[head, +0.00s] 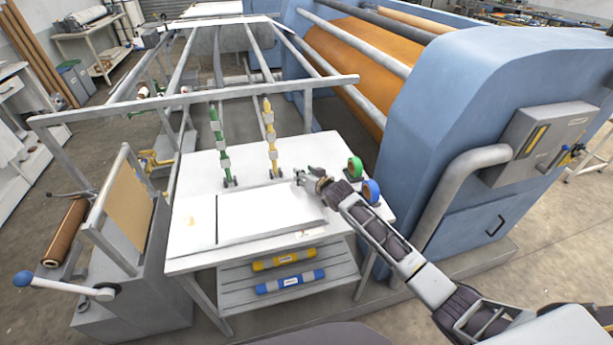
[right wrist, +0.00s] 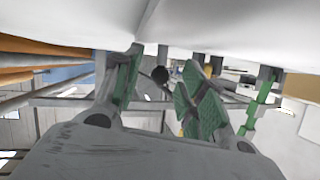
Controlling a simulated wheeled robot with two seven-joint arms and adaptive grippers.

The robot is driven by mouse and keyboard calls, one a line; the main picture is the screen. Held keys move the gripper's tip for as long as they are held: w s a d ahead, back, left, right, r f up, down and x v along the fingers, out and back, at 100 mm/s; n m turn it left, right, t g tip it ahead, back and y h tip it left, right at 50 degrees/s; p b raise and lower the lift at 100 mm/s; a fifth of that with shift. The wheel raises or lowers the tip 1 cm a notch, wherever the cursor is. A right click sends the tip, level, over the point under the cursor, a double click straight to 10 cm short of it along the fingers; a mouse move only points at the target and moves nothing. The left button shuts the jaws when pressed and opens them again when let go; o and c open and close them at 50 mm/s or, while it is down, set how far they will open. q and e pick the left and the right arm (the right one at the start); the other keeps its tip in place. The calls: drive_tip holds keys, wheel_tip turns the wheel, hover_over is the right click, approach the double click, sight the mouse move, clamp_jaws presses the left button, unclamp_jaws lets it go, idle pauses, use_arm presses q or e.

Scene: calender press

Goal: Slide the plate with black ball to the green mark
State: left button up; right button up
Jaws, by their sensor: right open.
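My right gripper (head: 304,178) is low over the white table, at the far right corner of a flat pale panel. The right wrist view shows its green-padded fingers (right wrist: 160,82) apart, with a small round black thing (right wrist: 161,74), probably the black ball, seen through the gap. It appears beyond the fingertips; I cannot tell whether they touch it. The plate bearing it is not clear, and my gripper hides that spot in the head view. A green upright (head: 217,145) and a yellow upright (head: 270,140) stand at the table's far side; which green thing is the mark is unclear. My left gripper is not in view.
The pale panel (head: 265,212) lies on the white table (head: 193,195). Green (head: 355,167) and blue (head: 371,191) rolls stand at the right edge beside my arm. A metal rail (head: 190,98) crosses behind. The blue press (head: 455,110) blocks the right side.

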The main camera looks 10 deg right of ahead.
drive_tip(key=shift+v, duration=5.95)
